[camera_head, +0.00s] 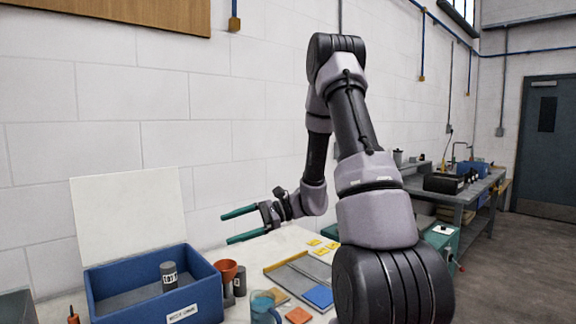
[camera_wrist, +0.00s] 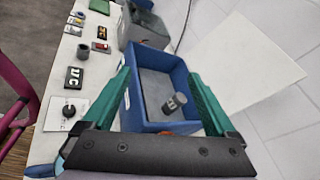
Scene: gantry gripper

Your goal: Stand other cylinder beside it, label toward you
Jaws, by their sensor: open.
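A dark grey cylinder (camera_head: 168,276) with a pale lettered label stands in the blue bin (camera_head: 203,296), its label facing the head camera. It also shows in the wrist view (camera_wrist: 175,103), inside the bin (camera_wrist: 152,120) between my fingers' lines. Another dark cylinder (camera_head: 240,281) stands on the table just right of the bin, partly behind an orange funnel-shaped cup; its label is hard to make out. My gripper (camera_head: 226,228) has green fingers, is open and empty, and hangs above the table, right of and higher than the bin. It also spans the wrist view (camera_wrist: 158,75).
A white panel (camera_head: 130,215) rises behind the bin. The orange cup (camera_head: 227,270) and a clear bluish mug (camera_head: 264,307) stand close to the bin's right. A grey tray (camera_head: 290,275), a blue tile (camera_head: 319,297) and yellow tags lie farther right.

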